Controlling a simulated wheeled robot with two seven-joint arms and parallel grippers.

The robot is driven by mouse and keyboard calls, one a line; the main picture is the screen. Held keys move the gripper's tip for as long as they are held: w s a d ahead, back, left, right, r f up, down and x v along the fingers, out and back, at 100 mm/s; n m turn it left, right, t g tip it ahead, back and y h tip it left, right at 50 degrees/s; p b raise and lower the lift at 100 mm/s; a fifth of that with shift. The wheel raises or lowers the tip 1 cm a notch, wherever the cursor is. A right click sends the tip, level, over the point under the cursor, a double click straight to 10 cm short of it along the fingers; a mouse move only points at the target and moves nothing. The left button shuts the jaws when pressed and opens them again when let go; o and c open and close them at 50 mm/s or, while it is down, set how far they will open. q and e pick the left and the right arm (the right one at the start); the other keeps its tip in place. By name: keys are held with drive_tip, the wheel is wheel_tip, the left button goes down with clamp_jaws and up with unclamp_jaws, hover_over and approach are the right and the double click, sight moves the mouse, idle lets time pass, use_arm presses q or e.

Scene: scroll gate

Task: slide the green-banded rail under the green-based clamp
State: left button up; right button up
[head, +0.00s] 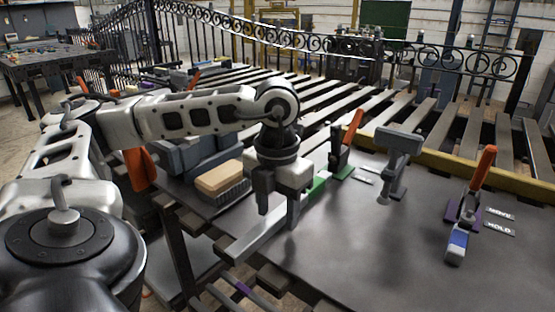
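The rail (247,240) is a pale grey bar lying diagonally at the table's near left edge. Its green band (318,184) is at its far end. The green-based clamp (337,157), dark with a raised orange handle, stands just beyond that end; its green base (345,172) shows at its foot. A small gap seems to lie between band and clamp, but I cannot tell exactly. My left gripper (279,208) points down over the rail, one finger on each side of it. Whether the fingers press on it is unclear. My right gripper is out of view.
A purple-based clamp (466,207) with an orange handle stands at the right, beside printed labels (499,221). A grey T-shaped stand (400,141) is between the clamps. A brush (221,181) lies left of my gripper. The front middle of the table (365,255) is clear.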

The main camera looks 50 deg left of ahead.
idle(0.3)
use_arm(q)
drive_tip(key=shift+r, duration=0.75)
wheel_tip(320, 180, up, 8)
drive_tip(key=p, duration=0.2)
wheel_tip(320, 180, up, 6)
drive_tip(key=r+p, duration=0.1)
drive_tip(key=p, duration=0.3)
hover_over(278, 214)
drive_tip(key=shift+f, duration=0.25)
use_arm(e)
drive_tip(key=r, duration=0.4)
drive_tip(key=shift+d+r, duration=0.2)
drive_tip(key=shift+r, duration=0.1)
use_arm(q)
drive_tip(key=shift+r, duration=0.1)
